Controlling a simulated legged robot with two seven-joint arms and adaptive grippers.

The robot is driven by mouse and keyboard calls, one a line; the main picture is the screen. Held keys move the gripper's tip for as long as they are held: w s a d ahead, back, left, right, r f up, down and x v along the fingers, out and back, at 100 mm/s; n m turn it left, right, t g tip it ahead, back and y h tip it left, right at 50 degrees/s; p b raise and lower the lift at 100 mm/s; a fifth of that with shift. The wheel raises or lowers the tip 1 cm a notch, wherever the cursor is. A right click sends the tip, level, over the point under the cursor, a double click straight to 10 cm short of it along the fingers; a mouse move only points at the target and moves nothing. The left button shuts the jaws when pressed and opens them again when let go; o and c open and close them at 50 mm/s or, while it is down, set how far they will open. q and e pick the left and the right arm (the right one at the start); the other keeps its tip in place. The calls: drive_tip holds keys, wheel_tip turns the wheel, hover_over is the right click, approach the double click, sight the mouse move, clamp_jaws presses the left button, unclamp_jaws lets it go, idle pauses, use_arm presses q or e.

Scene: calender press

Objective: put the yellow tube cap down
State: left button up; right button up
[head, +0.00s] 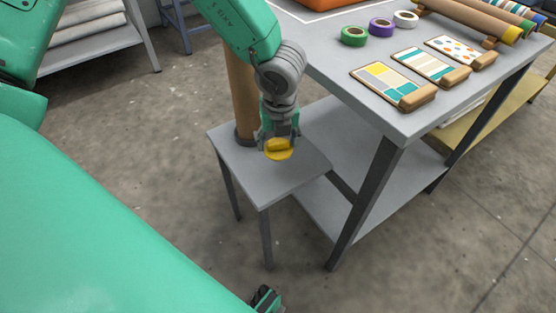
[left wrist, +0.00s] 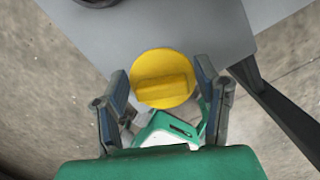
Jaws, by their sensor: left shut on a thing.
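The yellow tube cap (head: 279,152) is a round disc with a raised bar across it. My left gripper (head: 278,138) is shut on it, pointing down over the small grey table (head: 240,172). In the left wrist view the cap (left wrist: 165,92) shows between the two fingers, its disc over the grey top. I cannot tell whether the cap touches the table or hangs just above it. At the bottom of the head view a small dark part shows, possibly my right gripper (head: 265,299); its jaws cannot be made out.
A brown upright tube (head: 240,95) stands on the small table behind my left gripper. A higher grey table (head: 395,119) at the right carries tape rolls (head: 381,27), sample boards (head: 393,85) and long rolls. The small table's front is clear.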

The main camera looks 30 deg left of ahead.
sight(275, 163)
use_arm(q)
drive_tip(key=f, duration=0.2)
drive_tip(key=f+b, duration=0.1)
drive_tip(key=f, duration=0.1)
drive_tip(key=a+f+b, duration=0.1)
drive_tip(key=f, duration=0.1)
drive_tip(key=shift+f, duration=0.15)
drive_tip(key=shift+d, duration=0.15)
drive_tip(key=shift+c, duration=0.4)
drive_tip(key=shift+d, duration=0.2)
drive_tip(key=o, duration=1)
drive_tip(key=shift+a, duration=0.1)
drive_tip(key=shift+a+f, duration=0.1)
drive_tip(key=r+p, duration=0.1)
drive_tip(key=r, duration=0.3)
drive_tip(key=d+r+p, duration=0.1)
drive_tip(key=r+p, duration=0.1)
drive_tip(key=r, duration=0.2)
drive_tip(key=s+r+p, duration=0.1)
drive_tip(key=r+p, duration=0.1)
drive_tip(key=r, duration=0.2)
drive_tip(key=shift+s+d+r, duration=0.1)
drive_tip(key=shift+d+r, duration=0.05)
drive_tip(key=shift+d, duration=0.05)
